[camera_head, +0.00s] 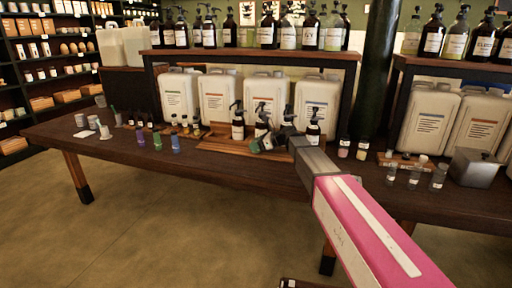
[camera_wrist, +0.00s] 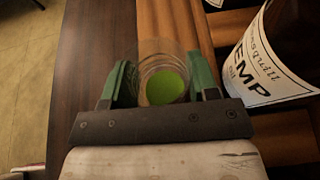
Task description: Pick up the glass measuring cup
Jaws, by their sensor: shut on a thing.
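The glass measuring cup (camera_wrist: 163,58) is a clear round vessel with a bright green patch seen through it. In the wrist view my gripper (camera_wrist: 160,84) has its green-padded fingers on both sides of it, shut on it. The cup is at the edge of a wooden board on the dark table. I cannot tell whether its base touches the surface. In the head view my gripper (camera_head: 268,144) is at the front middle of the table, and the cup is too small and partly hidden to make out clearly.
A dark pump bottle (camera_wrist: 285,50) with a white label stands close to the right. Other pump bottles (camera_head: 238,126) stand on the wooden board (camera_head: 222,142). Large white jugs (camera_head: 222,98) stand behind. Small coloured jars (camera_head: 157,142) are at left. The front-left tabletop is clear.

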